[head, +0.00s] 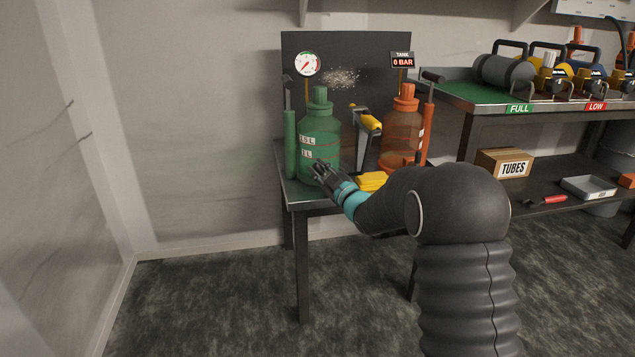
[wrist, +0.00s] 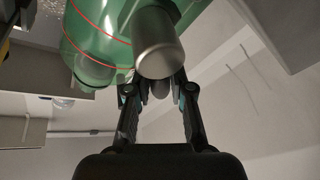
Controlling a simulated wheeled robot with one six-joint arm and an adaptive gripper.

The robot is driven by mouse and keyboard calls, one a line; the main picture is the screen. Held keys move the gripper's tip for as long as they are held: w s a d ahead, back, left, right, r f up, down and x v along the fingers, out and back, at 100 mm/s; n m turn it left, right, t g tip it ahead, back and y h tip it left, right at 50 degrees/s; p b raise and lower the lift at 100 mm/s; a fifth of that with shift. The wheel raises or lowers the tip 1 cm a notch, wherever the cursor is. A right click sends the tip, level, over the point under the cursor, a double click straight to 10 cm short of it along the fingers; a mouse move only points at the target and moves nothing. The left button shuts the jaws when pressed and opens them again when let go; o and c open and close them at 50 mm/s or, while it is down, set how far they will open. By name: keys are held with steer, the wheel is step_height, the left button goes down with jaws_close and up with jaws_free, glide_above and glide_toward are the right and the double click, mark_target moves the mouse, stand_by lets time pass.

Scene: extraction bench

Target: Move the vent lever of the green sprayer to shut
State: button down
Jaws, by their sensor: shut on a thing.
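The green sprayer (head: 320,138) stands at the left end of the small bench, a translucent green tank with level labels. My gripper (head: 320,170) is at its lower front. In the wrist view, the sprayer (wrist: 97,35) fills the upper left, and a grey metal cylinder (wrist: 159,55) sticks out from it towards the camera. My gripper (wrist: 160,88) is shut there on a small dark grey piece, the vent lever (wrist: 160,89), just beyond the cylinder. The fingertips and cylinder hide most of the lever, so its exact angle cannot be told.
An orange sprayer (head: 402,135) stands to the right on the same bench (head: 300,190). A yellow-handled tool (head: 367,125) stands between them, and a yellow cloth (head: 372,181) lies at the front. A dark back panel (head: 350,50) carries a round gauge (head: 307,63) and a "0 BAR" display (head: 402,60).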

steer(key=m, duration=0.1)
steer(key=m+t+b, duration=0.1)
steer(key=d+m+b, duration=0.1)
steer(key=m, duration=0.1)
steer(key=shift+w+r+t, duration=0.15)
steer(key=shift+r+t, duration=0.1)
steer(key=shift+t, duration=0.05)
steer(key=shift+w+d+r+m+t+h, duration=0.1)
steer(key=shift+d+m+t+h, duration=0.15)
steer(key=shift+m, duration=0.6)
steer(key=shift+w+d+r+m+t+h, duration=0.1)
steer(key=shift+d+m+t+h, duration=0.15)
steer(key=shift+m, duration=0.65)
steer(key=shift+d+r+m+t+h, duration=0.1)
steer(key=shift+d+m+t+h, duration=0.15)
steer(key=shift+m, duration=0.6)
steer(key=shift+m+t, duration=0.25)
steer(key=shift+m, duration=0.05)
steer(key=c, duration=1)
jaws_free()
steer(key=shift+f, duration=0.1)
steer(key=v, duration=1.2)
